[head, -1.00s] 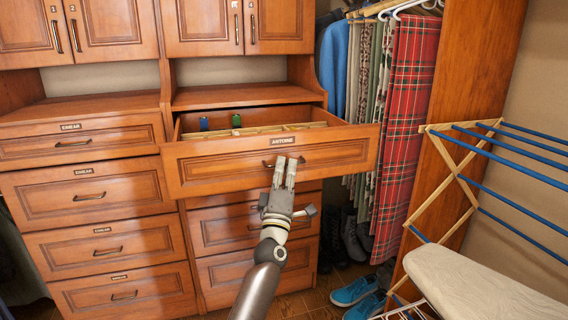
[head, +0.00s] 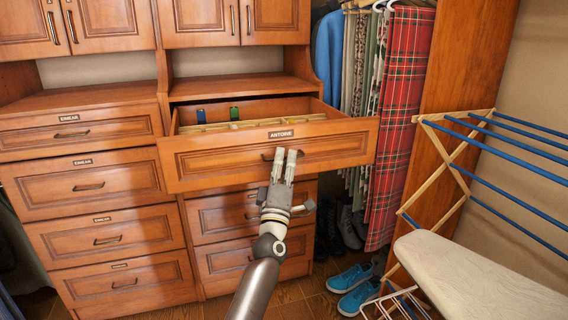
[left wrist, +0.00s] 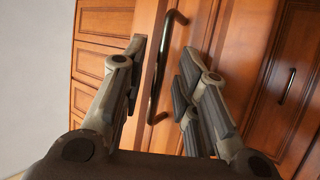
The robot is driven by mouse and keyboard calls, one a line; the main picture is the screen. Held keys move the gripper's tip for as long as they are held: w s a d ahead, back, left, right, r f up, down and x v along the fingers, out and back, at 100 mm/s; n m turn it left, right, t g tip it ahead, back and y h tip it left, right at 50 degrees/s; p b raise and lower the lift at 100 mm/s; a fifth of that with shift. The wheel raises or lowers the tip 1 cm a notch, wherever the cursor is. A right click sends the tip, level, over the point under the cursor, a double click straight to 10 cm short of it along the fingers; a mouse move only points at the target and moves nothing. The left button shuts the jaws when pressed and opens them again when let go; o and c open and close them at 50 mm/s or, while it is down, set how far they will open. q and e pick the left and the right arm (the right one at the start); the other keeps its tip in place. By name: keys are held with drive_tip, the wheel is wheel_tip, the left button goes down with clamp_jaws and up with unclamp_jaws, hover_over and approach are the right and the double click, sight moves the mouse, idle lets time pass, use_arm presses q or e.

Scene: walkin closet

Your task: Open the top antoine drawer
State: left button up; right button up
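The top drawer labelled ANTOINE (head: 215,162) is a brown wooden drawer in the middle cabinet. It stands pulled out, with its inside showing from above. Its dark bar handle (left wrist: 165,65) runs upright in the tilted left wrist view. My left gripper (head: 285,153) is at this handle, in front of the drawer face. In the left wrist view my gripper (left wrist: 161,66) has its fingers apart, one on each side of the handle, with gaps visible. In the head view the fingers hide much of the handle. My right gripper is not in view.
Light dividers (head: 262,123), a blue item (head: 201,116) and a green item (head: 234,113) are in the drawer. Hanging clothes (head: 400,110), blue shoes (head: 352,285), a drying rack (head: 459,175) and an ironing board (head: 475,280) are at right.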

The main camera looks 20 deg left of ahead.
use_arm(q)
drive_tip(key=v, duration=1.2)
idle(0.4)
